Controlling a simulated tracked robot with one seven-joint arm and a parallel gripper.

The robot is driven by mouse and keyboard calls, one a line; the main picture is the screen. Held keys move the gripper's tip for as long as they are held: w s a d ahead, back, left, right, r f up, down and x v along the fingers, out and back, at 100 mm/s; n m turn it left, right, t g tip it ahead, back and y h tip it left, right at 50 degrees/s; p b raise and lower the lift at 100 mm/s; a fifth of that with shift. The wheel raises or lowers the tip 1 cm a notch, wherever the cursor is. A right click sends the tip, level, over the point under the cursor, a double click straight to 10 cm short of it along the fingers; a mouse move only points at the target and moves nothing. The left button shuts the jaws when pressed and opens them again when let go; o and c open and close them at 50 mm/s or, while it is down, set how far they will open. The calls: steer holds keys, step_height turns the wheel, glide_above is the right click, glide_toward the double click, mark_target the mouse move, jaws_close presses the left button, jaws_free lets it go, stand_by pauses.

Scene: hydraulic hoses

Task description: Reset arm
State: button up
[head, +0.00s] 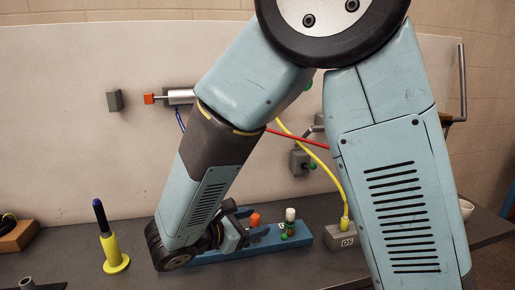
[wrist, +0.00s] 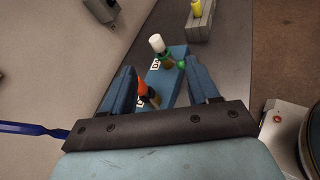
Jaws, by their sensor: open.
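My blue arm folds down from the top of the head view, and my gripper (head: 240,222) hangs low over the blue block on the bench. In the wrist view my gripper (wrist: 160,68) is open, its two blue fingers apart with nothing held between them. The blue block (head: 208,257) carries an orange-capped fitting (head: 254,219) and a white-capped fitting (head: 290,215). In the wrist view the orange fitting (wrist: 142,89) shows between the fingers, near the left one, and the white cap (wrist: 157,43) lies beyond the fingertips. Whether a finger touches the orange fitting is unclear.
A grey block (head: 340,237) with a yellow hose (head: 336,177) stands right of the blue block. A yellow stand (head: 111,255) with a dark blue top stands at left. A red hose (head: 300,139) and wall fittings show behind my arm. Bare bench lies between stand and arm.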

steer(key=s+d+r+m+g+y, duration=0.2)
steer(key=d+r+m+g, duration=0.15)
steer(key=d+m, duration=0.4)
steer(key=s+d+r+m+g+y, duration=0.25)
steer(key=d+m+g, duration=0.25)
steer(key=d, duration=0.6)
steer(key=s+d+r+m+t+y, duration=0.4)
steer(key=s+d+r+m+y, duration=0.2)
steer(key=m, duration=0.5)
step_height(320, 180, up, 2)
steer(key=shift+s+d, duration=0.15)
steer(key=shift+d, duration=0.25)
